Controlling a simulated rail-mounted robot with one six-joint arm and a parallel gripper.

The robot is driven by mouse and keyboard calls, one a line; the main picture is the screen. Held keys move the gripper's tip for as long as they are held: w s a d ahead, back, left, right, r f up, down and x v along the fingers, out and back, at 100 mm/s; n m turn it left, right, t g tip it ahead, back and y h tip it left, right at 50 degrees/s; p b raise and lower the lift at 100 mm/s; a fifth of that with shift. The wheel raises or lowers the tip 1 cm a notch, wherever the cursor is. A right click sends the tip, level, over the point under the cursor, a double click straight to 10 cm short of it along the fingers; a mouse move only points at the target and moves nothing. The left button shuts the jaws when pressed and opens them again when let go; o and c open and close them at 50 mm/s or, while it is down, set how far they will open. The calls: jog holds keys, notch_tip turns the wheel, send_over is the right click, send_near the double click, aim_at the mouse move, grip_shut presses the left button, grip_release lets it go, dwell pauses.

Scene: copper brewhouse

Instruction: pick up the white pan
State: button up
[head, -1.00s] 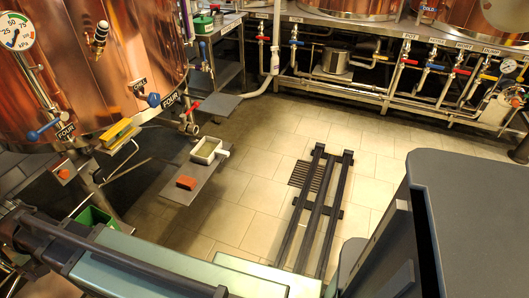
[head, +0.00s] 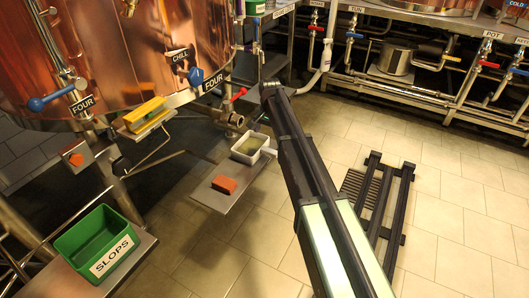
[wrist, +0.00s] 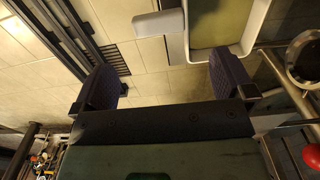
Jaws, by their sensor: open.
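The white pan (head: 243,158) is a small rectangular dish with a yellowish-brown inside, resting on a grey shelf under the copper vessel. Its short handle points right, close to my arm in the head view. In the wrist view the pan (wrist: 257,24) is at the top, cut off by the frame edge, with its pale handle (wrist: 160,22) to its left. My gripper (wrist: 165,78) is open and empty, its two dark fingers spread apart. The handle appears ahead of the gap between them, with no contact visible.
A red-orange block (head: 225,185) lies on the same shelf (head: 212,201). A green SLOPS bin (head: 93,243) stands at lower left. Blue-handled and red-handled valves hang from the copper vessel (head: 120,60) near the pan. Tiled floor (head: 330,130) with dark rails (head: 385,205) is open to the right.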

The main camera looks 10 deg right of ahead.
aim_at(269, 150)
notch_tip(269, 150, down, 10)
jog(key=b, duration=0.8)
jog(key=shift+b, duration=0.3)
jog(key=shift+r, duration=0.2)
jog(key=shift+c, duration=0.2)
jog(key=c, duration=0.9)
jog(key=shift+r+p, duration=0.1)
jog(key=shift+p, duration=0.2)
jog(key=shift+c, duration=0.2)
